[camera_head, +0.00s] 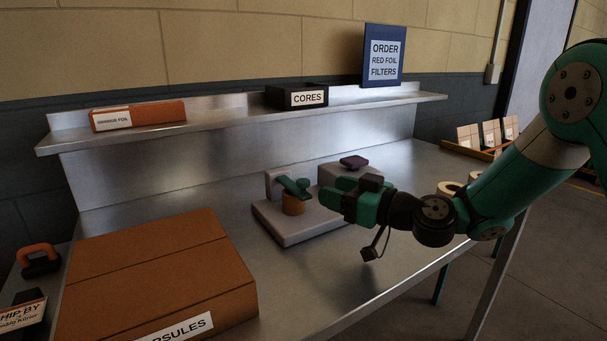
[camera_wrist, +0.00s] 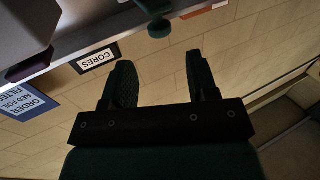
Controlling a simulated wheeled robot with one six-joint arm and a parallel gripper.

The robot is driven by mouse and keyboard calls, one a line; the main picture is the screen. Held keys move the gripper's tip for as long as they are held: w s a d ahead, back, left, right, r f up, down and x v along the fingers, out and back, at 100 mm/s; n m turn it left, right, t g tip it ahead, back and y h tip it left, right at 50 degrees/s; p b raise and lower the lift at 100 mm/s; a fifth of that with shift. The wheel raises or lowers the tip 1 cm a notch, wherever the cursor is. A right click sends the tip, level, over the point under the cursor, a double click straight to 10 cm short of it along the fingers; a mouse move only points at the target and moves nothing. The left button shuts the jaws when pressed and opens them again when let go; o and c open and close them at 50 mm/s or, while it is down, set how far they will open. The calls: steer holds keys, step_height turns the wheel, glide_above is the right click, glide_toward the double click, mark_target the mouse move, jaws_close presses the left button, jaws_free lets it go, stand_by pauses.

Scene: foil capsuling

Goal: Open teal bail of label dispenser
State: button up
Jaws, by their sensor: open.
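The label dispenser has a pale grey base plate (camera_head: 290,236) on the steel table, with a short upright at its left and an orange-brown roll (camera_head: 293,206). Its teal bail (camera_head: 296,188) lies over the roll and reaches right from the upright. In the wrist view the bail (camera_wrist: 158,26) shows at the top centre, its rounded end just beyond and between my fingertips. My gripper (camera_head: 332,202) is open and empty, pointing left, just right of the bail and above the plate. Both dark green fingers (camera_wrist: 160,62) show in the wrist view, apart from the bail.
A grey block with a purple knob (camera_head: 353,161) stands behind my gripper. A large capsules box (camera_head: 155,270) fills the table's left. The back shelf holds an orange foil box (camera_head: 150,115), a cores box (camera_head: 296,97) and an order sign (camera_head: 384,58). The table's front middle is clear.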

mark_target(304, 180)
steer(key=p+x, duration=0.2)
steer(key=x, duration=0.6)
steer(key=shift+c, duration=0.4)
jaws_close()
steer(key=shift+w+r, duration=0.1)
